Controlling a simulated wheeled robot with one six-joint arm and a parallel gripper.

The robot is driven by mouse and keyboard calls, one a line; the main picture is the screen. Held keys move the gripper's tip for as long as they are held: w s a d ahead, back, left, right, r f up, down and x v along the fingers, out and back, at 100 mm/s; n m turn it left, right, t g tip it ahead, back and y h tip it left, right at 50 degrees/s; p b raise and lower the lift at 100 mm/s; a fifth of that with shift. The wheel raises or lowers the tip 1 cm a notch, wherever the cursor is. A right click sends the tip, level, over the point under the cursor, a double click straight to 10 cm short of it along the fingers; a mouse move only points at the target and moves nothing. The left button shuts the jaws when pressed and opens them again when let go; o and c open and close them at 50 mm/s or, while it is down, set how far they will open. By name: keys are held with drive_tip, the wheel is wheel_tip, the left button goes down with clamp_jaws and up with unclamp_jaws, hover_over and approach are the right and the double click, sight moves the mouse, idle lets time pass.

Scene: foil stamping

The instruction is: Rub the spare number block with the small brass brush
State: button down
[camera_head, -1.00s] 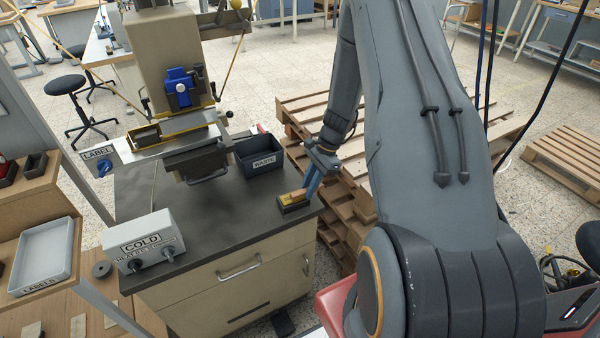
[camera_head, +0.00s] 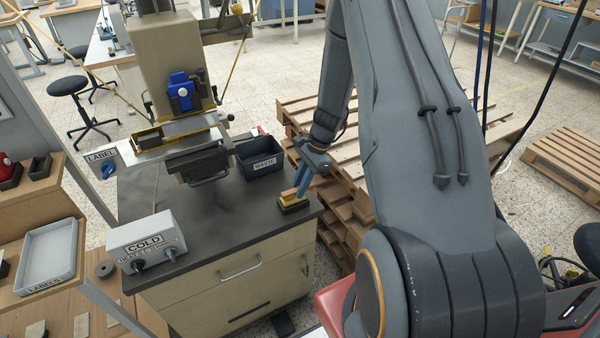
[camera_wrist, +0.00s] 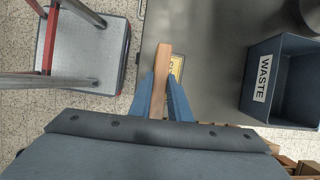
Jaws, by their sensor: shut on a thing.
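My gripper (camera_head: 298,190) is shut on the small brass brush, above the right end of the dark bench top. In the wrist view the brush's wooden handle (camera_wrist: 161,72) lies between the blue fingertips (camera_wrist: 160,98); its bristles are hidden. The spare number block (camera_head: 291,208) sits near the bench's right edge in the head view, directly below the fingers. In the wrist view its yellow, marked face (camera_wrist: 176,66) shows partly beside the handle. The brush is over or against the block; I cannot tell whether the bristles touch it.
A dark WASTE bin (camera_head: 260,157) stands behind the block on the bench. The stamping press (camera_head: 185,90) is at the back left, the COLD heater box (camera_head: 146,238) at the front left. Bench top (camera_head: 225,215) between them is clear. Wooden pallets (camera_head: 345,205) lie beyond the right edge.

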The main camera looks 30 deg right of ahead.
drive_tip(key=shift+r+p, duration=1.5)
drive_tip(key=shift+r, duration=1.2)
